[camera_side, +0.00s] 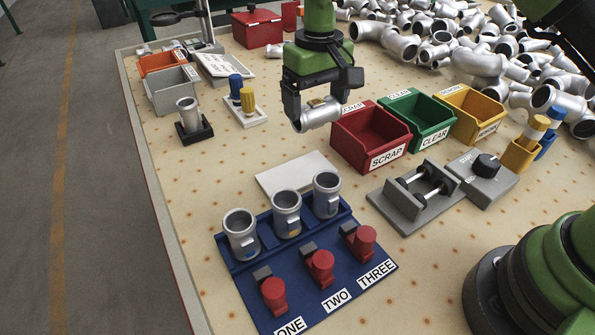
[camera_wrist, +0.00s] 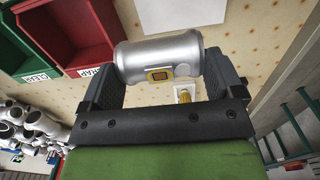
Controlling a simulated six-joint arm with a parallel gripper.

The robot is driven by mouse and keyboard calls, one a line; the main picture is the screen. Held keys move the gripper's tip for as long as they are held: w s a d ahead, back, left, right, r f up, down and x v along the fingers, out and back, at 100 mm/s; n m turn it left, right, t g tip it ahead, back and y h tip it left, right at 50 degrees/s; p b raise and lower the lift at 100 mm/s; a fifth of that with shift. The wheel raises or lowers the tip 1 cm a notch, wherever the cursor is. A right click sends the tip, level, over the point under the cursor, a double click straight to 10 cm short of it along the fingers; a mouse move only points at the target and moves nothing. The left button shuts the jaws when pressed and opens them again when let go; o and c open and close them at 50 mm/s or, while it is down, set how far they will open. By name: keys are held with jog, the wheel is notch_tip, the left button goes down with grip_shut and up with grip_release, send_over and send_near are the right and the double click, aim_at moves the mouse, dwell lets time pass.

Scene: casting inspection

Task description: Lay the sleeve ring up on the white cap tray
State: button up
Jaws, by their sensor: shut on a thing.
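My gripper (camera_side: 320,98) is shut on a silver tube-shaped casting, which I take for the sleeve ring (camera_side: 318,116), and holds it on its side above the table. A small white tray (camera_side: 262,118) with a blue and a yellow piece stands left of my gripper. A flat, empty white plate (camera_side: 292,173) lies nearer the camera. I cannot tell for sure which of these is the cap tray.
A red SCRAP bin (camera_side: 371,138), a green CLEAR bin (camera_side: 417,120) and a yellow bin (camera_side: 470,113) stand to the right. A blue fixture (camera_side: 330,270) holds several upright castings. A silver casting (camera_side: 188,112) stands in a dark holder at left. Many castings pile up behind.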

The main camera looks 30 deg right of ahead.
jog(key=shift+w+a+f, duration=0.15)
jog(key=shift+a+f, duration=0.05)
jog(key=shift+f, duration=0.15)
notch_tip(320, 180, down, 9)
jog(key=shift+f, duration=0.2)
